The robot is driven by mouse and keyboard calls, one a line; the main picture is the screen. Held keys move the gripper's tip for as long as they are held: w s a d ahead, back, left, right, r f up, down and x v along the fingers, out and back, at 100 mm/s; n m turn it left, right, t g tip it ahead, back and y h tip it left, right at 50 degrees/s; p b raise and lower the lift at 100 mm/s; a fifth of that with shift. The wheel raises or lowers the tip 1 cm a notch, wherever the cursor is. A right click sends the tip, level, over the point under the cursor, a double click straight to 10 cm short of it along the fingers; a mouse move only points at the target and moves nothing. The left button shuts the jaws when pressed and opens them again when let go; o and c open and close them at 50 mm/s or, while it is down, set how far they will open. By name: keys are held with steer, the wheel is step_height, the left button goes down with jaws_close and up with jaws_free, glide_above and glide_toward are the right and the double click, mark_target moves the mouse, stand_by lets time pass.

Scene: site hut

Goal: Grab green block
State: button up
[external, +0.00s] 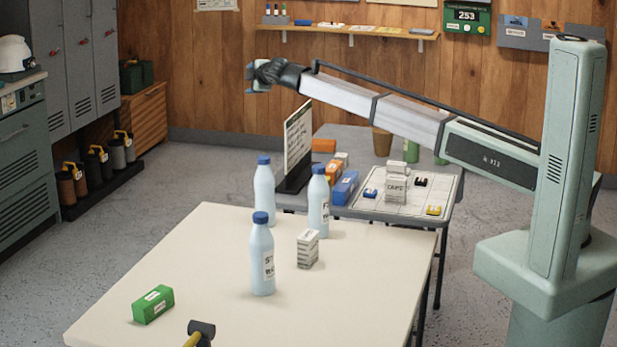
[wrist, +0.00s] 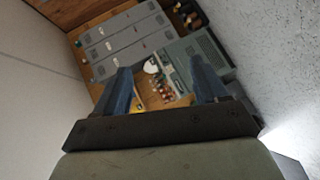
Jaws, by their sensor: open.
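The green block (external: 153,304), a box with a white label, lies on the cream table (external: 190,262) near its front left corner in the external view. My gripper (external: 250,77) is high up in the external view, above and beyond the table, far from the green block. In the wrist view my gripper (wrist: 160,88) shows two blue fingers spread apart with nothing between them. The green block is not visible in the wrist view.
Three bottles with blue caps, one of them the front bottle (external: 263,262), stand near a white-grey box stack (external: 308,249). A hammer (external: 200,333) lies at the front edge. A grey table (external: 345,140) with other items stands behind. The table's left middle is clear.

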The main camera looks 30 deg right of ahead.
steer(key=s+a+f+g, duration=0.1)
steer(key=s+a+f, duration=0.1)
steer(key=s+a, duration=0.35)
steer(key=s+a+f+n+g+y, duration=0.1)
steer(key=s+a+f, duration=0.1)
steer(key=a, duration=0.6)
steer(key=s+a+f+g, duration=0.2)
steer(key=s+a, duration=0.2)
steer(key=a, duration=0.3)
steer(key=n+g+h, duration=0.1)
steer(key=n+g, duration=0.7)
steer(key=g, duration=0.2)
glide_above(152, 296)
step_height(152, 296, down, 10)
steer(key=f, duration=0.8)
steer(key=shift+w+d, duration=0.2)
steer(key=shift+d, duration=0.05)
steer(key=shift+s+a+f, duration=0.1)
steer(key=shift+f, duration=1.2)
steer(key=shift+s+a+f, duration=0.1)
steer(key=shift+f, duration=1.2)
steer(key=shift+c, duration=0.3)
steer(key=c, duration=1.1)
